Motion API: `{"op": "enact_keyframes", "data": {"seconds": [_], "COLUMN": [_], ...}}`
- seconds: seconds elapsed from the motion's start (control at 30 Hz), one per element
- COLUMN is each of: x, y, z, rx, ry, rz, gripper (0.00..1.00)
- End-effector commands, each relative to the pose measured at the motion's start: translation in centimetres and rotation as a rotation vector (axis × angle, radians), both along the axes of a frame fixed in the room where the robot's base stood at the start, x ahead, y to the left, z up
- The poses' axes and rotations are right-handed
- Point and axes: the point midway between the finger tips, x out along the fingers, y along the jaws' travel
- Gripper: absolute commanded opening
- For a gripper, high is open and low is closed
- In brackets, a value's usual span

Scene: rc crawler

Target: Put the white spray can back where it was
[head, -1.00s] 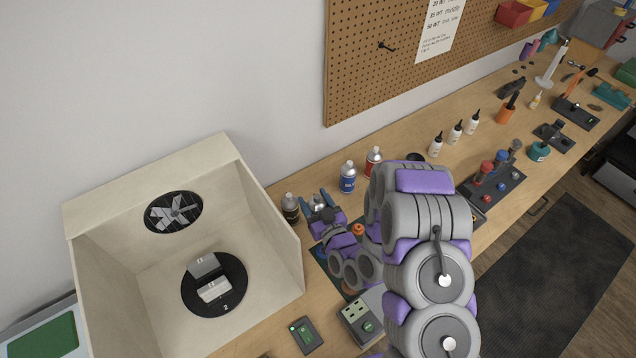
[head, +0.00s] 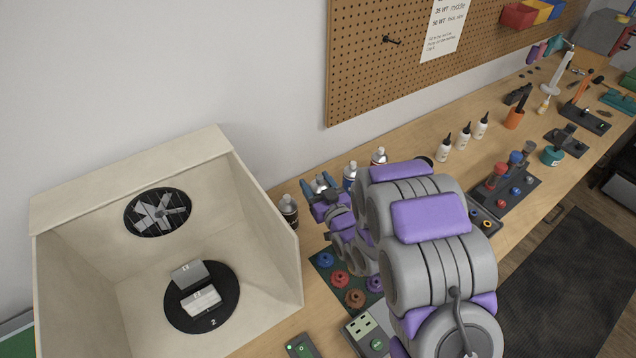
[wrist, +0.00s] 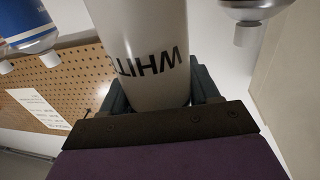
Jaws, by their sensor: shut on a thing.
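My gripper (head: 318,190) is at the back of the bench, by the row of spray cans. It is shut on the white spray can (wrist: 145,50), whose printed "WHITE" label reads upside down in the wrist view. In the head view only a small part of the can shows between the blue-grey fingers. It is in the gap between the black can (head: 288,210) on the left and the blue-labelled can (head: 349,176) on the right. The can's base is hidden, so I cannot tell whether it touches the bench.
A red-labelled can (head: 379,157) stands right of the blue one. The open spray booth (head: 270,240), with a turntable inside, is close on the left. A pegboard (head: 420,70) hangs behind. White bottles (head: 464,136) stand further right. Paint pots sit in front of my gripper.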

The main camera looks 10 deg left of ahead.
Motion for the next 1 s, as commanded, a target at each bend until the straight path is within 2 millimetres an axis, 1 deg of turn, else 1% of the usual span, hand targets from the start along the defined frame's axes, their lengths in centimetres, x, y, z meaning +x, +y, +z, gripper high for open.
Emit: {"op": "enact_keyframes", "data": {"seconds": [0.03, 0.2, 0.33, 0.57, 0.7, 0.8, 1.0], "x": [1.0, 3.5, 4.7, 5.7, 5.6, 5.6, 5.6], "y": [0.1, 0.5, 0.7, 1.0, 1.0, 1.0, 1.0], "z": [0.0, -0.2, -0.4, -0.4, -2.9, -4.0, -3.9], "rx": [0.002, 0.003, 0.001, 0.001, -0.001, -0.001, 0.000], "ry": [-0.004, -0.004, -0.002, -0.004, 0.003, 0.002, -0.003], "rz": [-0.002, -0.001, -0.001, -0.001, 0.000, 0.000, 0.000], "gripper": [0.19, 0.19, 0.19, 0.19, 0.19, 0.19, 0.19]}}
